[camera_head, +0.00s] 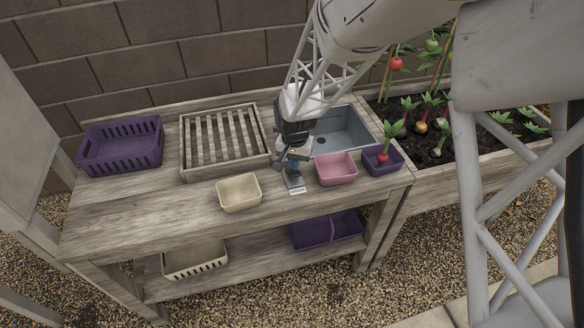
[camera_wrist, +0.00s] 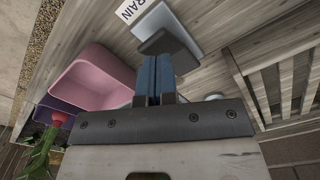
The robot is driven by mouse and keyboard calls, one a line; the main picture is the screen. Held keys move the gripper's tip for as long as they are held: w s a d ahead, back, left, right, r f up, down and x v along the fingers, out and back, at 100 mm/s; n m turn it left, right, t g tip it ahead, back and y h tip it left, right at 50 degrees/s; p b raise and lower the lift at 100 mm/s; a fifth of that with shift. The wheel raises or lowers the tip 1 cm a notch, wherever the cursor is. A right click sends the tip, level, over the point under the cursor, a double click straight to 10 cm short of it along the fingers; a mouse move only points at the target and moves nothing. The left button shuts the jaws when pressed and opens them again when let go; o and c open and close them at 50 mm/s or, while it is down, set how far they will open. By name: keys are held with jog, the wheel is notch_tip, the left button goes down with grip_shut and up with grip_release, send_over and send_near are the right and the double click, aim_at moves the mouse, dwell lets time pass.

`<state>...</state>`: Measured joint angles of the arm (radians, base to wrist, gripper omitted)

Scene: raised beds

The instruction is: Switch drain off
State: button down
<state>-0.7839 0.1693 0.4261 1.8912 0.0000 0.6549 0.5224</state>
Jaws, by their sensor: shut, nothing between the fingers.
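The drain switch (camera_head: 294,181) is a small grey fixture at the front of the wooden bench, with a white label (camera_head: 297,191) beside it. In the wrist view the label (camera_wrist: 130,9) partly reads "DRAIN", and the grey switch (camera_wrist: 168,36) has a raised, tilted paddle. My gripper (camera_head: 290,170) is shut and empty, just above and behind the switch. In the wrist view my gripper's blue fingers (camera_wrist: 155,62) are together, their tips at the paddle's edge. I cannot tell whether they touch it. The grey sink (camera_head: 350,134) is partly hidden by my arm.
A pink bin (camera_head: 337,168) and a purple bin (camera_head: 374,164) holding a radish stand right of the switch. A cream bin (camera_head: 239,192) stands left. A slatted wooden tray (camera_head: 192,166) and a purple basket (camera_head: 121,158) sit farther left. The bench front is clear.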

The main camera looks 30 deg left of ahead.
jog(key=shift+f, duration=1.35)
dwell(1.1)
jog(key=shift+r, duration=3.55)
